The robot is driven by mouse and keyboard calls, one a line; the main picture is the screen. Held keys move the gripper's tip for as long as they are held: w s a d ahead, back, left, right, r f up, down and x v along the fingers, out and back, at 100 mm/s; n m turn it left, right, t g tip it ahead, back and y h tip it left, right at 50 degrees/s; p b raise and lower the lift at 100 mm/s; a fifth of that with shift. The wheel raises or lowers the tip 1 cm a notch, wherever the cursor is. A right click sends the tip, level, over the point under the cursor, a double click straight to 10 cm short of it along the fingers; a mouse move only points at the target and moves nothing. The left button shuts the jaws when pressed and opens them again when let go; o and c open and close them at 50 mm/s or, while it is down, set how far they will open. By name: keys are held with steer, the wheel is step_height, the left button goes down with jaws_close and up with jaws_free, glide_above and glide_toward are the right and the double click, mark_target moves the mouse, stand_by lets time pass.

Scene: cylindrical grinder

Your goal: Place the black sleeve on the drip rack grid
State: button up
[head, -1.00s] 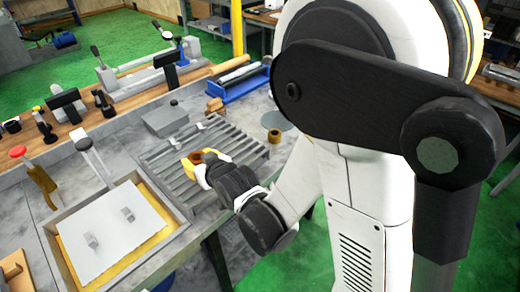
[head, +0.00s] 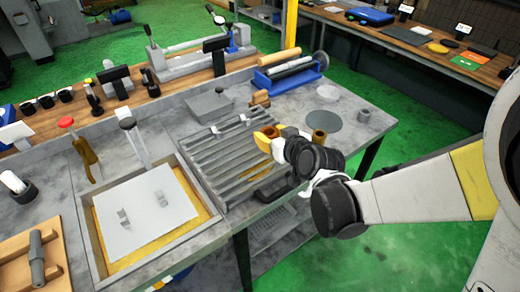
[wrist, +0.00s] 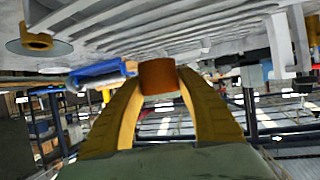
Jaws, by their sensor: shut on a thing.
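My gripper (head: 267,140) is at the right side of the grey slatted drip rack (head: 205,146), near its far right corner. Its yellow fingers are shut on a short orange-brown cylinder (head: 270,131). In the wrist view, the cylinder (wrist: 158,77) sits between the two fingertips, and the rack slats (wrist: 190,30) show across the top. The held piece looks brown, not black. I cannot tell whether it touches the rack. No black sleeve is clearly identifiable; several small black cups (head: 46,101) stand on the wooden shelf at the left.
A blue tray (head: 290,79) lies behind. A framed basin with a white plate (head: 145,210) stands left of the rack. The bench's right edge is close to my arm.

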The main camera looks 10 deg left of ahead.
mark_target(256, 156)
steer(key=a+f, duration=0.1)
steer(key=a, duration=0.1)
steer(key=a+f+b, duration=0.1)
steer(key=shift+s+a+f, duration=0.1)
steer(key=shift+a+f, duration=0.05)
steer(key=shift+a, duration=0.25)
step_height(256, 156, down, 4)
steer(key=shift+f+b, duration=0.1)
steer(key=shift+b, duration=0.85)
steer(key=o, duration=1.4)
